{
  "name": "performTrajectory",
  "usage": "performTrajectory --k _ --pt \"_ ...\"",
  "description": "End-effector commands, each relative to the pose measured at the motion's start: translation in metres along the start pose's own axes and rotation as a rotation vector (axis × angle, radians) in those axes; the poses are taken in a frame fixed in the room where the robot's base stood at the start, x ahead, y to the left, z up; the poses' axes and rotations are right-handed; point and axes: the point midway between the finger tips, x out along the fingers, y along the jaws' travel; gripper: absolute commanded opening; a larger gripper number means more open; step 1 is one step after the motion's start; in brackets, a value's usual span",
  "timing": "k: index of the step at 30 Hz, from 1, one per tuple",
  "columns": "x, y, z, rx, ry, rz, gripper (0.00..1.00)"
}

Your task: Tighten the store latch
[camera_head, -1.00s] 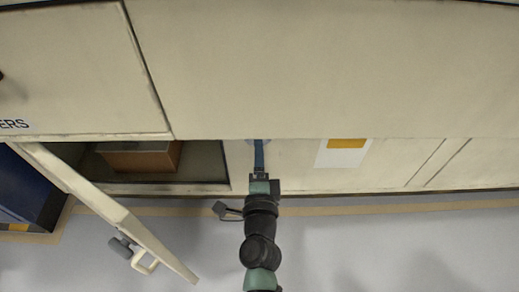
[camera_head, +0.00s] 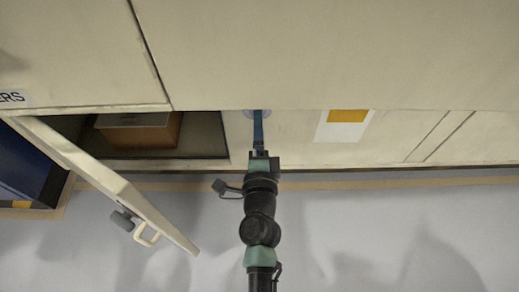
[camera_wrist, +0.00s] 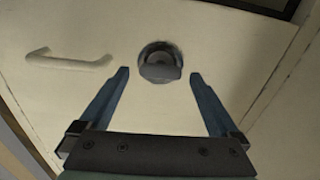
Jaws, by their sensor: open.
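The latch (camera_wrist: 160,62) is a dark grey round knob with a flat grip bar, set in a cream panel that also carries a pale bar handle (camera_wrist: 70,61). My gripper (camera_wrist: 160,73) is open, with one blue finger on either side of the latch in the wrist view. No contact is visible, and the depth gap cannot be judged. In the head view my gripper (camera_head: 258,127) reaches up to the cream front, beside a pale round plate (camera_head: 247,113) partly hidden by the fingers.
A cabinet door (camera_head: 105,180) hangs open at left, with a grey knob (camera_head: 122,221) and a pale handle (camera_head: 147,236). A brown box (camera_head: 140,132) sits inside the opening. A dark blue bin (camera_head: 25,170) stands far left. The floor at lower right is clear.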

Motion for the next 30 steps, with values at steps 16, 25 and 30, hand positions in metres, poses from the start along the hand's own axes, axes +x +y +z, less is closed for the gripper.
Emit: performTrajectory --k 16,25,30 --pt "-0.097 0.001 0.001 -0.001 -0.002 0.002 0.97" --pt "-0.119 0.0 0.0 -0.001 -0.001 0.001 0.97" --pt "-0.12 0.0 0.0 0.0 0.0 -0.001 0.97"
